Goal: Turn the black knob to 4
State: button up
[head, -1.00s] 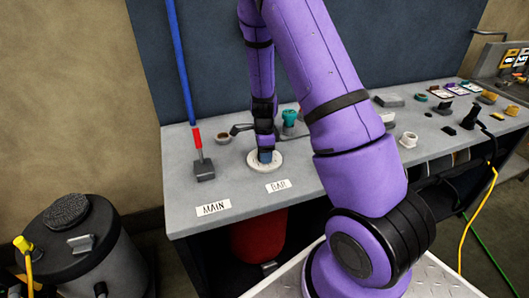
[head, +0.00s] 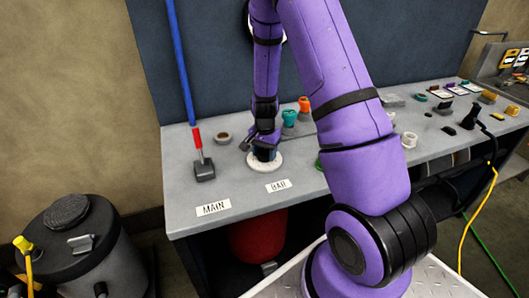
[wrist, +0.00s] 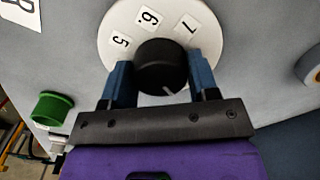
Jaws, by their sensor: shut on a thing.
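The black knob (wrist: 160,66) sits at the middle of a round white dial plate (wrist: 120,22) in the wrist view. The numerals 5, 6 and 7 show on the plate; the part under my gripper is hidden. A pale pointer line on the knob's top points down and slightly right, toward my gripper's palm and away from the 6. My gripper (wrist: 160,76) has its two blue fingers on either side of the knob, shut on it. In the head view the dial (head: 265,167) lies on the grey bench behind the BAR label (head: 278,185), with my gripper over it.
A lever with a red grip (head: 196,139) stands left of the dial, near the MAIN label (head: 213,208). A teal knob (head: 289,117) and an orange knob (head: 304,104) stand behind and right. A green cylinder (wrist: 52,107) shows in the wrist view.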

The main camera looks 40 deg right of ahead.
aim_at(265, 151)
jog(key=n, duration=1.3)
jog(key=shift+n, duration=0.5)
jog(key=o, duration=0.9)
jog(key=shift+r, duration=0.1)
notch_tip(265, 151, up, 11)
jog(key=shift+f, duration=0.2)
dwell(0.4)
